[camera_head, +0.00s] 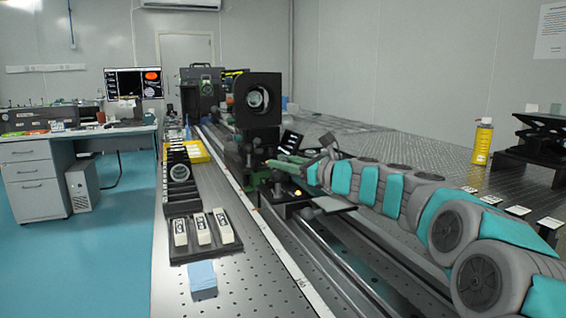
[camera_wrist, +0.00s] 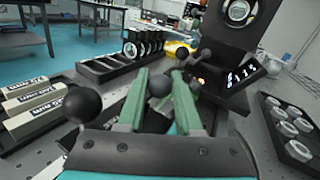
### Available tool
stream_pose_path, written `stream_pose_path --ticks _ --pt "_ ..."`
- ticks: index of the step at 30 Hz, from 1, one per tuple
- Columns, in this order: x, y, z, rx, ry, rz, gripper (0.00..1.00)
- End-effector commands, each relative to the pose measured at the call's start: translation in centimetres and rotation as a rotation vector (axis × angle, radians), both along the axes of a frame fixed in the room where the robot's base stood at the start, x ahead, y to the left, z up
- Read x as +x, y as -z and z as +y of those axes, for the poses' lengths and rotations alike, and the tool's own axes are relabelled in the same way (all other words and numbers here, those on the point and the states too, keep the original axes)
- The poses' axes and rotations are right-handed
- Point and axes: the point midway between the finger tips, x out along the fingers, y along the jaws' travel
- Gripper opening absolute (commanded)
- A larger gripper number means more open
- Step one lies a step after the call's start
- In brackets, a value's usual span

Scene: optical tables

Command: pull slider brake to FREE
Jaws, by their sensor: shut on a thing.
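My gripper (camera_head: 279,164) has green fingers and reaches in from the right to the black slider carriage (camera_head: 259,176) on the rail. In the wrist view my gripper (camera_wrist: 160,76) is shut on a dark round knob (camera_wrist: 158,84), which sits between the fingertips. I take this knob to be the slider brake's handle. Its lever and any FREE marking are hidden or too small to read. A black upright plate with a round lens (camera_head: 257,98) stands above the carriage. A small yellow light (camera_head: 298,192) glows beside it.
Another black ball knob (camera_wrist: 83,104) is close to the left finger. A slotted black rack (camera_head: 180,172) and a tray of white labelled blocks (camera_head: 203,229) lie left of the rail. A yellow spray can (camera_head: 482,142) stands at right.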

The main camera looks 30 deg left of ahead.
Motion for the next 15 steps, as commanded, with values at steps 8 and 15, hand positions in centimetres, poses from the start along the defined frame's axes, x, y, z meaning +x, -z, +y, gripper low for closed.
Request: stream_pose_path --ticks 8,15 --pt "-1.2 -1.0 0.9 -0.183 0.001 -0.231 0.0" --pt "-1.6 -0.8 1.3 -0.244 0.0 -0.306 0.0"
